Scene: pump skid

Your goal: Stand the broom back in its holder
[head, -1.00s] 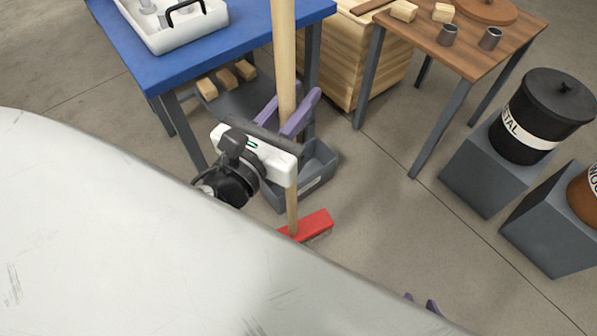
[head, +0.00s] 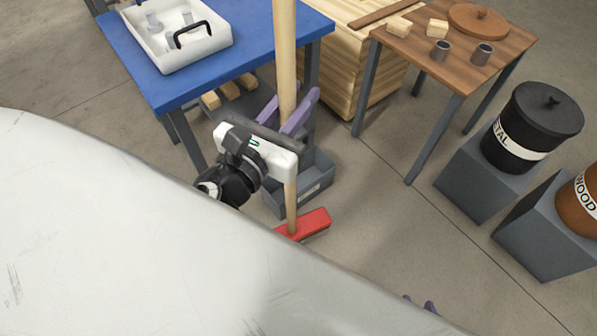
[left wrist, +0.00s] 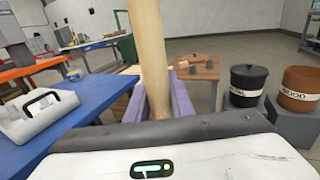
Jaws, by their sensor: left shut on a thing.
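The broom has a pale wooden handle (head: 285,60) and a red head (head: 303,225). It stands nearly upright in the head view, with its red head low near the floor. My left gripper (head: 290,113), with purple fingers, is shut around the handle. In the left wrist view the handle (left wrist: 149,50) rises between the two purple fingers of the gripper (left wrist: 162,100). Two purple fingertips of my right gripper (head: 420,305) show at the bottom of the head view; the rest is hidden behind my pale body.
A blue table (head: 175,85) with a white tray (head: 190,52) stands behind the broom at left. A grey bin (head: 315,185) is right by the handle. A wooden table (head: 470,65), a black drum (head: 530,125) and a brown drum (head: 583,200) on grey blocks stand at right. Floor between is clear.

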